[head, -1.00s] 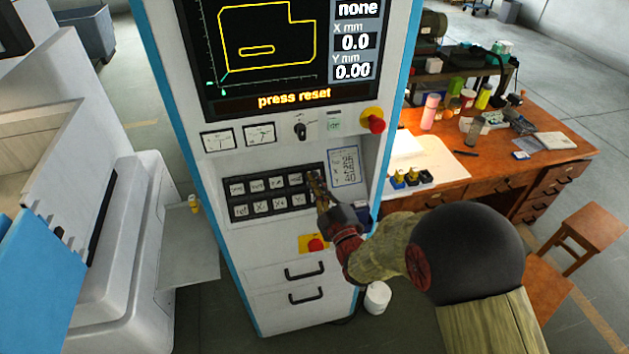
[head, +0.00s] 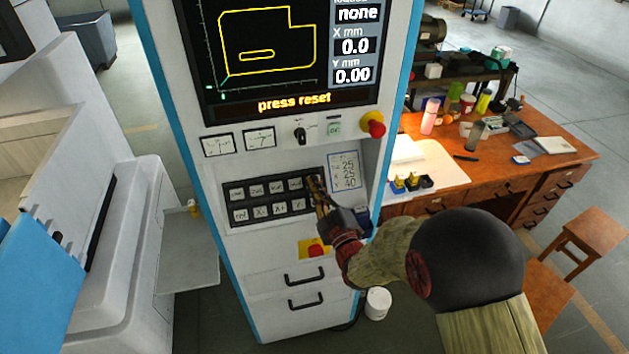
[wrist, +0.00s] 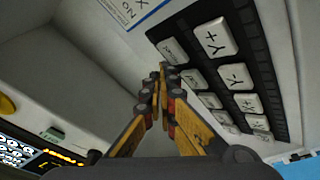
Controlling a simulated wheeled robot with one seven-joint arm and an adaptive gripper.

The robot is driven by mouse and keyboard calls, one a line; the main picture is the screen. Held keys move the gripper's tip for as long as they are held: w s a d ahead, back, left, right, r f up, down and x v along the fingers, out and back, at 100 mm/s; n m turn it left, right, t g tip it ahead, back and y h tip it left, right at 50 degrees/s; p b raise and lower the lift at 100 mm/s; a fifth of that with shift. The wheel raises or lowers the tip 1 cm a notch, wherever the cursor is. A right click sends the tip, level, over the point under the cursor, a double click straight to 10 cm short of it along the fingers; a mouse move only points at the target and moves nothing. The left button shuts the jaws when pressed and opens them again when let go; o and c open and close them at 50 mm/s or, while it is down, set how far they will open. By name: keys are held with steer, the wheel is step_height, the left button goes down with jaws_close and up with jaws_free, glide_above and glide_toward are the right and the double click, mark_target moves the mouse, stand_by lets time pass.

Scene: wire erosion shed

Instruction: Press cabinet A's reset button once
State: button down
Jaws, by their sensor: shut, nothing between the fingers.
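A tall white and blue cabinet (head: 240,285) stands in front of me; I see no letter naming it. Its screen (head: 275,60) reads "press reset" in orange. A black keypad (head: 228,191) with two rows of white keys sits below. My gripper (head: 312,180) is shut and empty, its tips at the keypad's right end, over the upper row. In the wrist view, the shut tips (wrist: 166,72) are close to the end keys, beside a key marked Y+ (wrist: 213,37). I cannot tell if they touch a key. Which key is reset is not readable; my fingers hide the right-end keys.
A red knob on yellow (head: 374,124) juts out at the panel's upper right. A red button on a yellow plate (head: 316,250) is below the keypad, near my wrist. Drawer handles (head: 305,280) are lower. A wooden desk (head: 470,185) stands to the right, a white machine (head: 110,270) left.

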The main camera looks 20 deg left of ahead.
steer(key=shift+w+a+f+b, duration=0.35)
steer(key=shift+w+f+b, duration=0.2)
steer(key=shift+b, duration=0.8)
stand_by(1.1)
steer(key=shift+s+d+r, duration=0.1)
steer(key=shift+r, duration=0.05)
steer(key=shift+s+d+r, duration=0.3)
steer(key=shift+s+r, duration=0.1)
steer(key=shift+s, duration=0.05)
stand_by(0.4)
steer(key=s+d+r, duration=0.2)
steer(key=s+r, duration=0.1)
steer(key=shift+s+p, duration=0.25)
steer(key=shift+p, duration=0.05)
stand_by(0.8)
